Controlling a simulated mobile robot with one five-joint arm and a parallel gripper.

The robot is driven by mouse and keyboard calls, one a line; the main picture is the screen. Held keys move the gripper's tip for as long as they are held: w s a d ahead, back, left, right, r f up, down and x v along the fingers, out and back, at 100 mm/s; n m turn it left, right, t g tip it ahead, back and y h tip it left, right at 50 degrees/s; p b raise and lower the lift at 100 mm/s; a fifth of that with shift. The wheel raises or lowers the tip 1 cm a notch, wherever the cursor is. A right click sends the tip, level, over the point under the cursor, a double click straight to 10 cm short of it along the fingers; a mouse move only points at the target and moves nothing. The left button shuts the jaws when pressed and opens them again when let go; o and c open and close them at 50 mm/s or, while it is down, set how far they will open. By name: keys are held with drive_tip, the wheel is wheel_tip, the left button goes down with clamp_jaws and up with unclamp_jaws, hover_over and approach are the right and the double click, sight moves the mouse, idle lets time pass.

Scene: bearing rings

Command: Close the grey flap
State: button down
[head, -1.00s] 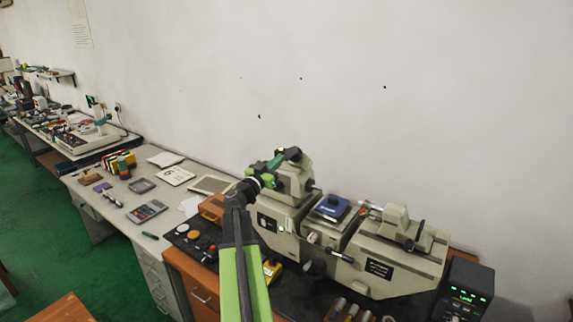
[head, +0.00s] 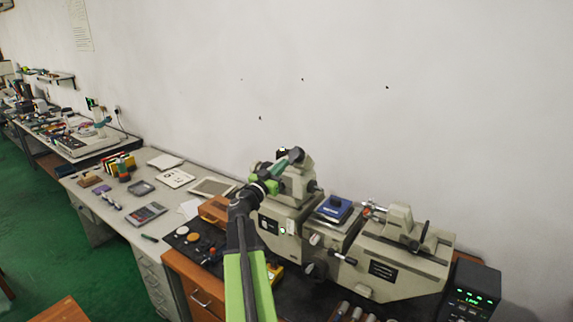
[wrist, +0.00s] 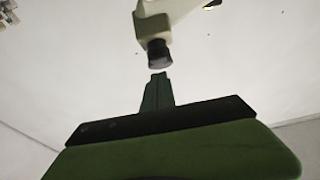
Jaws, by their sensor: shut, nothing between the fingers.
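My gripper (head: 296,155) is raised in front of the upper left part of the beige measuring machine (head: 377,272). Its green fingers (wrist: 158,88) are together and empty in the wrist view. Just beyond their tips is a pale machine part with a dark round end (wrist: 159,53). I cannot tell whether they touch. I cannot pick out a grey flap with certainty in either view. My arm and gripper cover part of the machine's left side.
A blue block (head: 334,208) sits on the machine's middle stage. A black display box (head: 472,290) with green digits stands at the right. A grey desk (head: 122,203) with a calculator (head: 147,213) lies to the left. The white wall (head: 430,90) rises behind.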

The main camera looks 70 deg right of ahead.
drive_tip(key=f+b+v, duration=0.1)
drive_tip(key=b+v, duration=0.4)
drive_tip(key=v, duration=0.5)
drive_tip(key=shift+s+f, duration=0.2)
drive_tip(key=shift+f, duration=0.2)
drive_tip(key=w+a+f+n+t+b, duration=0.25)
drive_tip(key=w+a+t, duration=0.25)
drive_tip(key=w+a, duration=0.8)
drive_tip(key=w+a+f+n+t+y+b, duration=0.1)
drive_tip(key=w+a+f+t+y+b, duration=0.3)
drive_tip(key=w+a+f, duration=0.9)
drive_tip(key=a+f+n+g+y, duration=0.1)
drive_tip(key=a+f+n+y, duration=0.35)
drive_tip(key=a, duration=0.75)
drive_tip(key=s+a+f+n+g+y, duration=0.2)
drive_tip(key=a+f+n+y, duration=0.4)
drive_tip(key=a, duration=0.6)
drive_tip(key=s+a+f+n+g+y, duration=0.2)
drive_tip(key=s+a+f+n+y, duration=0.3)
drive_tip(key=a+f, duration=0.4)
drive_tip(key=a+n+y, duration=0.1)
drive_tip(key=a, duration=0.3)
drive_tip(key=shift+a+f, duration=0.2)
drive_tip(key=shift+a, duration=0.05)
